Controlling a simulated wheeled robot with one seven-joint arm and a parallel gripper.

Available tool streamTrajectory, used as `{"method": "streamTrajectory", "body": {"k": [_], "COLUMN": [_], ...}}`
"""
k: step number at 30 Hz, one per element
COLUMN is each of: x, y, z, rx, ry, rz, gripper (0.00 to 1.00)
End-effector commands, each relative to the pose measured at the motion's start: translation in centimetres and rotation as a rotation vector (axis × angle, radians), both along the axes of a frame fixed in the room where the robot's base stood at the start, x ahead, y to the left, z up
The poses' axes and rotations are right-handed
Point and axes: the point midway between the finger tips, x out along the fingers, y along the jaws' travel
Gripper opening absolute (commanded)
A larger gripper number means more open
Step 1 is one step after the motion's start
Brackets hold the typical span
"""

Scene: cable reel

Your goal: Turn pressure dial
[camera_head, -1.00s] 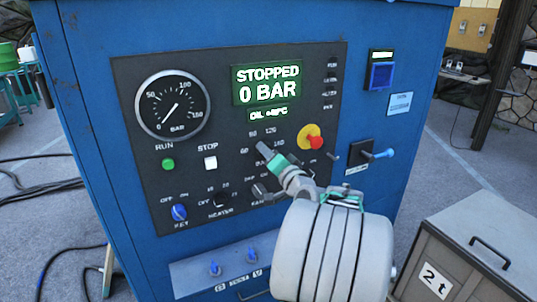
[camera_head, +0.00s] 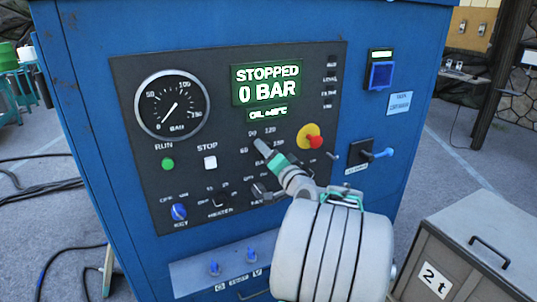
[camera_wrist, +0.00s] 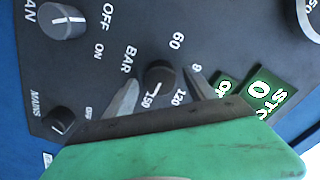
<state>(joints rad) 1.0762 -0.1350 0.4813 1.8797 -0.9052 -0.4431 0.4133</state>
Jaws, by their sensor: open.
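The pressure dial (camera_wrist: 160,76) is a small black knob on the dark panel, ringed by 60, 120, 150 and BAR marks. In the wrist view it sits between the two grey fingers of my gripper (camera_wrist: 160,92). The fingers stand open on either side of it, with a gap showing; whether either touches it I cannot tell. In the head view my gripper (camera_head: 262,150) reaches the panel at the dial, and the gripper hides the knob there. The display (camera_head: 267,84) reads STOPPED, 0 BAR.
The red and yellow stop button (camera_head: 311,137) is just right of my gripper. The fan knob (camera_wrist: 62,20) and mains knob (camera_wrist: 60,119) lie near it in the wrist view. A pressure gauge (camera_head: 172,103) is at the upper left. A grey box (camera_head: 455,245) stands at the lower right.

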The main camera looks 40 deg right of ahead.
Motion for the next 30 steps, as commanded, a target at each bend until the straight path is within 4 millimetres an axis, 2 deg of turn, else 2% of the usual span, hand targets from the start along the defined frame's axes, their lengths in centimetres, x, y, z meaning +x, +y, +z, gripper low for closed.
{"method": "streamTrajectory", "body": {"k": [4, 9, 14, 28, 29, 30], "x": [-1.5, -4.9, -7.1, -7.5, -7.5, -7.3], "y": [0.2, 1.2, 1.9, 2.1, 2.2, 2.9], "z": [-0.2, -0.3, -0.2, 0.0, -0.1, -1.2], "rx": [-0.001, -0.001, 0.0, 0.0, -0.022, -0.039], "ry": [0.001, -0.001, 0.001, 0.0, 0.011, 0.061], "rz": [-0.004, -0.007, -0.004, 0.0, 0.002, 0.03], "gripper": [0.64, 0.64, 0.64, 0.64, 0.64, 0.64]}}
